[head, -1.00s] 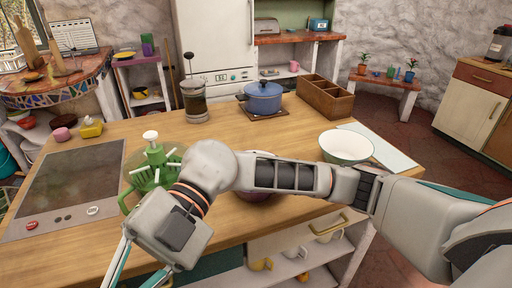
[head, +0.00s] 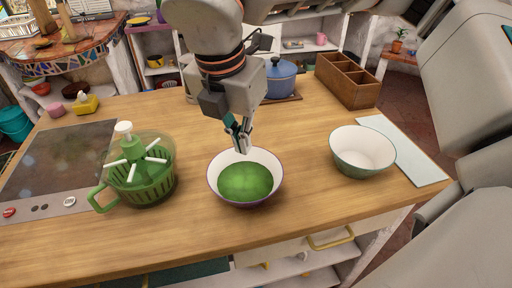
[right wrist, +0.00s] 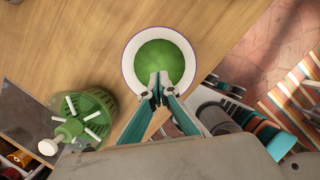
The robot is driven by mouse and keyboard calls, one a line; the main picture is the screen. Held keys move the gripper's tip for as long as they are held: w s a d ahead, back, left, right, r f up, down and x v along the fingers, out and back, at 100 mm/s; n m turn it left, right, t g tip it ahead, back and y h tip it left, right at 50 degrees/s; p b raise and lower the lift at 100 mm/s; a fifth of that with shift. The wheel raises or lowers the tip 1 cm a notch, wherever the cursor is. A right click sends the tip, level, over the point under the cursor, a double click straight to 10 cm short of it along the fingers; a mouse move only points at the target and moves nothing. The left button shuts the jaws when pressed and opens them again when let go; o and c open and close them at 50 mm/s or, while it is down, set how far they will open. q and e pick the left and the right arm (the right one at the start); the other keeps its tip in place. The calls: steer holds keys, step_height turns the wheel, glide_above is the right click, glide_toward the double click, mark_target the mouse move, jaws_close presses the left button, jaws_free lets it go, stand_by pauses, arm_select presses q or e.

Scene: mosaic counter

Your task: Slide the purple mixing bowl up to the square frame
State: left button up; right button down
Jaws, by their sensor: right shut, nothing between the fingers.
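The purple mixing bowl (head: 217,192) stands upright on the wooden counter, white inside with a purple rim and green contents. It also shows in the right wrist view (right wrist: 130,62). My right gripper (head: 242,148) is shut and empty, pointing down at the bowl's far rim in the head view. In the right wrist view its fingertips (right wrist: 159,88) overlap the green contents; I cannot tell whether they touch the bowl. I cannot make out a square frame for certain in either view. My left gripper is not in view.
A green salad spinner (head: 140,172) stands left of the bowl, beside a dark cooktop (head: 58,170). A white-lined bowl (head: 362,152) and a pale board (head: 408,155) are at right. A blue pot (head: 280,80) and a wooden divided box (head: 347,82) stand behind. The counter around the purple bowl is bare.

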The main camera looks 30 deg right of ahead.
glide_toward(259, 166)
steer(key=f, duration=0.2)
steer(key=s+a+f, duration=0.1)
steer(key=a+f, duration=0.1)
steer(key=f, duration=0.1)
steer(key=shift+s+a+f, duration=0.1)
steer(key=shift+s+f, duration=0.2)
steer(key=shift+s, duration=0.05)
steer(key=shift+w+d+r, duration=0.15)
steer(key=shift+w+d, duration=0.25)
steer(key=shift+d, duration=0.15)
steer(key=shift+w+d+r, duration=0.15)
steer(key=shift+w+d, duration=0.3)
steer(key=shift+d, duration=0.1)
steer(key=shift+w+d+p, duration=0.15)
steer(key=shift+d+p, duration=0.15)
steer(key=shift+w+d+f, duration=0.1)
steer(key=shift+w+d, duration=0.1)
